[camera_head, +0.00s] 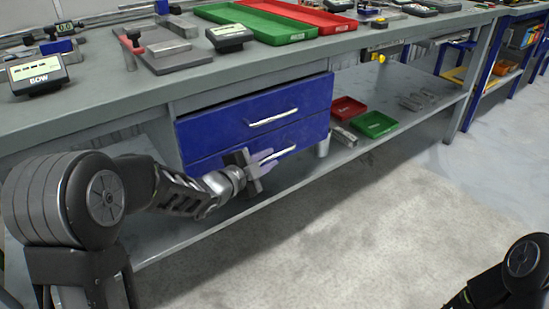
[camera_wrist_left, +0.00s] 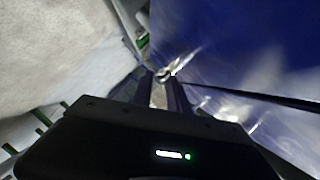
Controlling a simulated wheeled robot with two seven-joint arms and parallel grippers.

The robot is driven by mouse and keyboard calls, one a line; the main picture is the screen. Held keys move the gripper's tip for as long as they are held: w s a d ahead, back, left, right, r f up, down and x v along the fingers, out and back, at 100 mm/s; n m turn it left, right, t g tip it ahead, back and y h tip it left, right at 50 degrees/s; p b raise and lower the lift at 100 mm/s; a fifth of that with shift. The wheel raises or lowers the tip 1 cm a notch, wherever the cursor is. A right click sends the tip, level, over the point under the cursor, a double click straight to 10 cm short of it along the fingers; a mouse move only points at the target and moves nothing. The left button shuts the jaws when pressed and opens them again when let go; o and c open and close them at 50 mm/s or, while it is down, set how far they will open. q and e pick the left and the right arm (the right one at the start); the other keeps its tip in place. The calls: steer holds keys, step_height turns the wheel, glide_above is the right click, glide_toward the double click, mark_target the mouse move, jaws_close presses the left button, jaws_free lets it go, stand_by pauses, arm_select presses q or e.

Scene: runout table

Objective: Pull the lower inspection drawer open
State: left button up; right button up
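The blue drawer unit hangs under the bench top and has two drawers. The upper drawer (camera_head: 230,117) and the lower inspection drawer (camera_head: 210,161) both look closed, with fronts about flush. The lower drawer has a silver bar handle (camera_head: 286,151). My left gripper (camera_head: 268,160) is at the left part of this handle, its two fingers apart, one above and one below the bar. In the left wrist view the handle (camera_wrist_left: 163,75) shows between the fingertips; contact cannot be made out. The right gripper is out of view; only part of my right arm shows.
The upper handle (camera_head: 273,118) is just above. The lower shelf (camera_head: 235,215) runs beneath the drawers, with red (camera_head: 347,107) and green (camera_head: 374,124) trays to the right. Trays and gauges stand on the bench top (camera_head: 150,85). The floor (camera_head: 350,235) in front is clear.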

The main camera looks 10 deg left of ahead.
mark_target(271, 158)
arm_select(q)
steer(key=shift+b+x, duration=0.3)
steer(key=shift+x, duration=1.45)
steer(key=shift+c, duration=0.2)
jaws_close()
steer(key=shift+f, duration=0.1)
